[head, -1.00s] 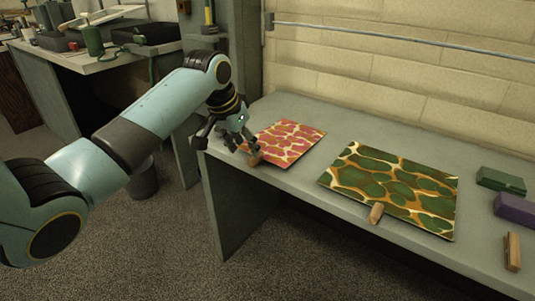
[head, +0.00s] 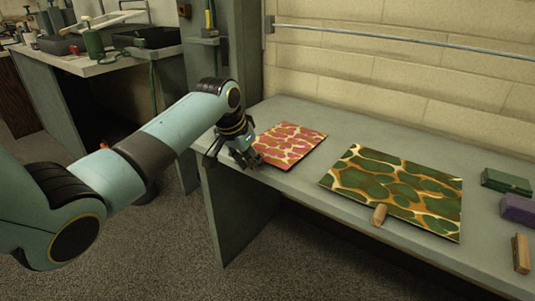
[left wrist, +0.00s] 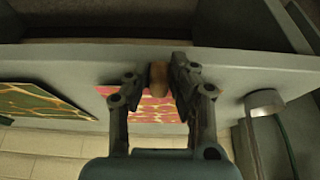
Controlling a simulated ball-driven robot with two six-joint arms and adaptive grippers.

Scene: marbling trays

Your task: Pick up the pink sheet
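The pink sheet (head: 290,142), with pink and cream marbling, lies flat on the grey bench near its left end. It also shows in the left wrist view (left wrist: 153,113), partly behind my fingers. My left gripper (head: 246,160) is low at the sheet's front left edge. In the left wrist view a wooden block (left wrist: 158,76) at the sheet's edge stands between the two fingers of the left gripper (left wrist: 156,80). The fingers are apart, with a gap on the block's left side; I cannot tell whether the right finger touches it. In the head view the gripper hides this block. My right gripper is out of view.
A green and orange marbled sheet (head: 395,190) with a wooden block (head: 379,214) at its front edge lies to the right on the bench (head: 330,127). A green box (head: 506,182), a purple block (head: 517,208) and a wooden piece (head: 521,253) lie at the far right.

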